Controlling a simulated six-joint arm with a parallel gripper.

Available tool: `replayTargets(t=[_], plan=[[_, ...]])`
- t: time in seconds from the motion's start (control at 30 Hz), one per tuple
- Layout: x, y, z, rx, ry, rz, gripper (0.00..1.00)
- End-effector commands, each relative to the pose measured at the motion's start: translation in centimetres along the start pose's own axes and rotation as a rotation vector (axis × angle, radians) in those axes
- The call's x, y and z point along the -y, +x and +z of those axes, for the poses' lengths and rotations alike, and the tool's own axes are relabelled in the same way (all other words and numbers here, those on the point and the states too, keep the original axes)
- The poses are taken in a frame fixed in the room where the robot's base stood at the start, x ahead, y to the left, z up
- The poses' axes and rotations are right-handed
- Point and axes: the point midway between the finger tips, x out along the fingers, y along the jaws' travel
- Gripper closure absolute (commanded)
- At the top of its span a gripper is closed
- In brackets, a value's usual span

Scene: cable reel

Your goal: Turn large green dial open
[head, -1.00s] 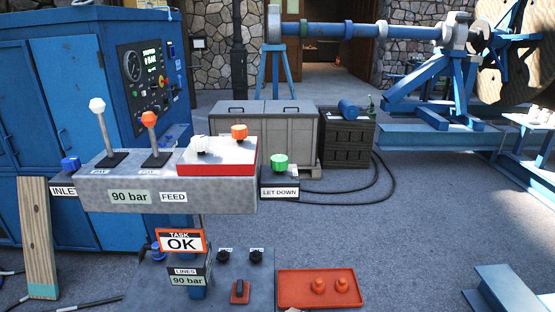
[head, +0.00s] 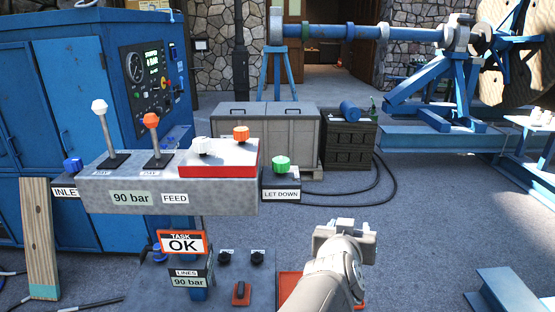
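The green dial (head: 281,165) sits on top of a small grey block with a "LET DOWN" label (head: 281,194), at the right end of the control panel. My gripper (head: 345,228) is in the lower right of the head view, below and to the right of the dial and apart from it. My arm reaches up from the bottom edge. The fingers are small and seen from behind, so I cannot tell whether they are open or shut.
Left of the dial are a red box (head: 218,171) with white and orange knobs, and two levers, white-topped (head: 99,107) and orange-topped (head: 151,121).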

Motion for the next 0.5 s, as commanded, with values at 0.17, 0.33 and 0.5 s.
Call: replayTargets(t=[0.17,0.33,0.5], plan=[[3.6,2.9,-3.8,-0.176,-0.023,-0.204,0.48],[7.5,3.8,-5.7,-0.287,-0.019,-0.439,0.48],[10.1,3.6,-6.2,-0.331,-0.004,-0.606,0.48]])
